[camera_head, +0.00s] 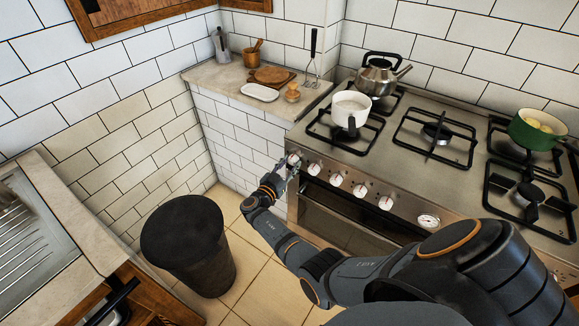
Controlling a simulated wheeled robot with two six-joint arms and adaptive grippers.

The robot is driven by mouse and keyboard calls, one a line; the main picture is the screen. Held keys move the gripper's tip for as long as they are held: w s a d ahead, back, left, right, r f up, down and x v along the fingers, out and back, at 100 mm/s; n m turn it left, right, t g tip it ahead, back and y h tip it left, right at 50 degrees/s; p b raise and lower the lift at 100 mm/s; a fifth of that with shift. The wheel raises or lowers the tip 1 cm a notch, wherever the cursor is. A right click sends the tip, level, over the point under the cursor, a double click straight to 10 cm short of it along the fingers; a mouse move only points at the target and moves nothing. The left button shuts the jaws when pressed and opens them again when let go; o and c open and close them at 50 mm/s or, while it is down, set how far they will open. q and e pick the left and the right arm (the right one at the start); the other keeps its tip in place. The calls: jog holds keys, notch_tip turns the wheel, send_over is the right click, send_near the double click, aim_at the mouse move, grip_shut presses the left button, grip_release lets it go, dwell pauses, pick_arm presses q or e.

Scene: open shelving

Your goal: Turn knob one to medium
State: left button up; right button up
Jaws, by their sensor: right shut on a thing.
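The stove (390,165) has a row of knobs along its steel front panel. My right arm reaches across from the lower right, and my right gripper (287,165) is at the left end of this row. It is shut on the leftmost knob (294,158), which it partly hides. The knob's pointer setting is too small to read. The second knob (313,169) and third knob (336,179) sit free to its right. My left gripper is not in view.
A white pot (350,107), a kettle (379,75) and a green pot (536,131) stand on the burners. The oven door (325,215) is below the knobs. A dark bin (190,245) stands on the floor left of my arm.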

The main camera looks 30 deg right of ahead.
jog(key=shift+f+n+b, duration=0.1)
jog(key=shift+n+b, duration=0.75)
jog(key=shift+n, duration=0.35)
jog(key=n+b, duration=0.1)
jog(key=n, duration=0.1)
jog(key=shift+n, duration=0.3)
jog(key=n+b, duration=0.1)
jog(key=n, duration=0.1)
jog(key=shift+n, duration=0.4)
jog(key=n, duration=0.1)
jog(key=n+b, duration=0.1)
jog(key=shift+r+n, duration=0.25)
jog(key=shift+n, duration=0.05)
jog(key=n+g, duration=0.1)
jog(key=n, duration=0.3)
jog(key=shift+r, duration=0.1)
jog(key=n, duration=0.5)
jog(key=shift+g, duration=0.3)
